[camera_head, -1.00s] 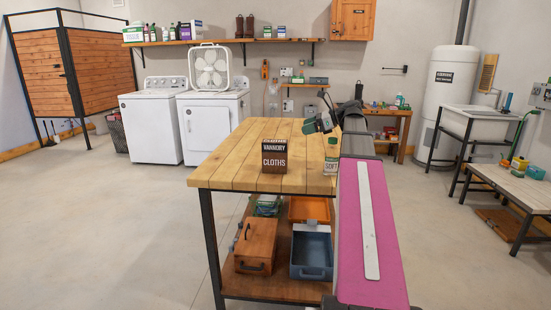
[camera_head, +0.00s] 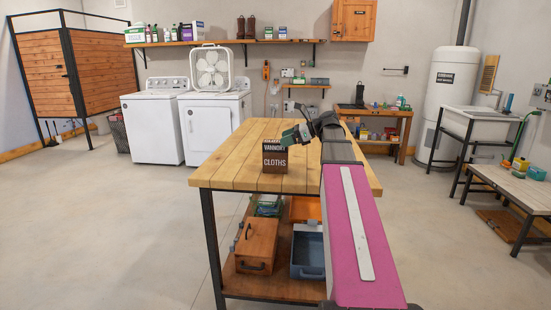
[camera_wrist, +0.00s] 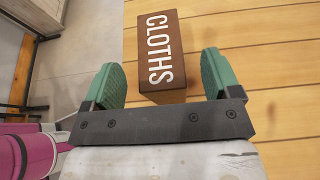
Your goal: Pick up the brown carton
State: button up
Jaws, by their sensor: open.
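The brown carton (camera_head: 275,158), a dark brown box with white lettering that reads CLOTHS, stands upright on the wooden table (camera_head: 230,170). In the wrist view the carton (camera_wrist: 161,55) lies ahead of and between the lines of the two green fingers, nearer the middle. My gripper (camera_wrist: 162,75) is open, with nothing held between its fingers. In the head view my gripper (camera_head: 291,137) is at the carton's upper right edge and partly overlaps it. I cannot tell whether a finger touches the carton.
The lower shelf holds an orange-brown toolbox (camera_head: 256,246) and a blue bin (camera_head: 308,258). The tabletop left of the carton is clear. A bottle seen earlier right of the carton is now hidden behind my arm.

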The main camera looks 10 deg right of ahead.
jog(key=x, duration=0.3)
jog(key=shift+d, duration=0.1)
jog(key=c, duration=1.2)
jog(key=shift+r, duration=0.15)
